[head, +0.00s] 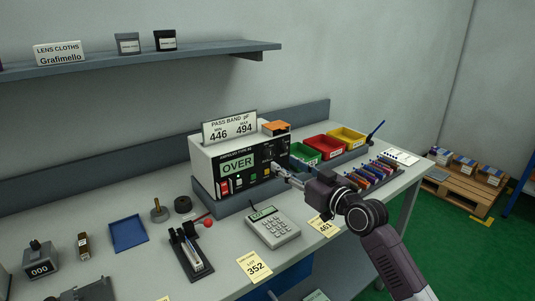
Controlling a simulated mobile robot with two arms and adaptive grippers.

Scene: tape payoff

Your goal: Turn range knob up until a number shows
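The meter (205,160) stands on a grey base on the bench, and its green display (237,165) reads OVER. A sign above it reads PASS BAND pF, min 446, max 494. Dark knobs (269,152) show on the right part of its black front panel; I cannot tell which is the range knob. My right gripper (277,168) is at the lower right of that panel, its fingertips at or very near the front. The fingers are too small to tell open from shut, and they cover part of the panel. My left gripper is not in view.
A calculator-like keypad (272,228) and a yellow card 461 (321,225) lie in front of the meter. Green (303,153), red (325,147) and yellow (347,138) bins stand right of it. A red-knobbed lever tool (190,248) stands front left.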

